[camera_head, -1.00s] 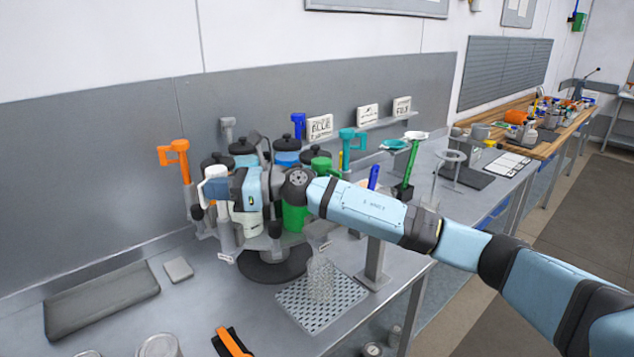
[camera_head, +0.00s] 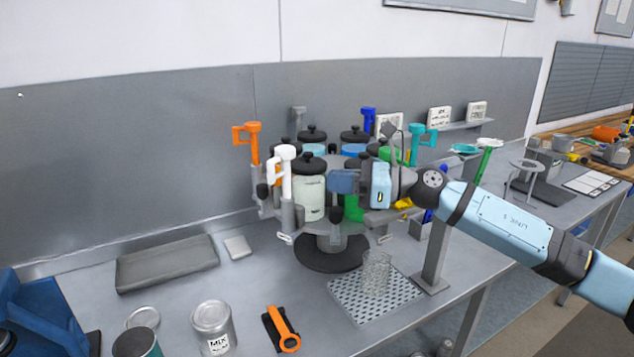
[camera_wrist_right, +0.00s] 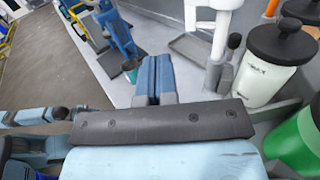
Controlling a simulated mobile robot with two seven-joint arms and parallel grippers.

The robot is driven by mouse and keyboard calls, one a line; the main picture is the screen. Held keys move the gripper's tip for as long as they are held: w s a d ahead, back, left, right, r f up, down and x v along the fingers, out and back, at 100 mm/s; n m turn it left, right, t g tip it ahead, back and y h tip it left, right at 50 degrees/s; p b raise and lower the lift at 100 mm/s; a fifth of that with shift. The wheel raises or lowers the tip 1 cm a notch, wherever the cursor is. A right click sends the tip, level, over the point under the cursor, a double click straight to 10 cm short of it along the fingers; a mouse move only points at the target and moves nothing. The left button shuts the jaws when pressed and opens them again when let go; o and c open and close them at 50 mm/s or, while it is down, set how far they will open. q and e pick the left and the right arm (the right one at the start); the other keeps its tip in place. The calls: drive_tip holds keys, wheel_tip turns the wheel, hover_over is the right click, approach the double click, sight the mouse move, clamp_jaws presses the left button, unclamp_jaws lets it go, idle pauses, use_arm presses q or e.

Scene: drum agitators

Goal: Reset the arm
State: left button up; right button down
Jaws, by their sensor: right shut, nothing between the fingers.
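My right gripper (camera_head: 342,182) is in front of the carousel of drums (camera_head: 333,250), level with the drums' bodies. Its blue fingers are together and empty, which also shows in the right wrist view (camera_wrist_right: 153,80). A white-bodied drum with a black lid (camera_head: 310,190) stands just left of the fingers; it shows at the right of the wrist view (camera_wrist_right: 265,65). A white agitator handle (camera_head: 285,165) and an orange one (camera_head: 250,140) rise at the carousel's left. A teal handle (camera_head: 418,142) rises at the right. A green drum (camera_head: 353,208) is partly hidden behind the gripper. My left gripper is not seen.
A clear glass beaker (camera_head: 376,272) stands on a perforated mat (camera_head: 350,305). An orange and black tool (camera_head: 281,330), a MIX can (camera_head: 212,327) and a grey tray (camera_head: 165,262) are on the bench. Blue equipment (camera_head: 40,315) fills the lower left corner. A post (camera_head: 434,255) stands at right.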

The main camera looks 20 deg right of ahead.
drive_tip(key=shift+s+d+r, duration=0.15)
drive_tip(key=shift+s+d, duration=0.3)
drive_tip(key=shift+s, duration=0.3)
drive_tip(key=shift+w, duration=0.1)
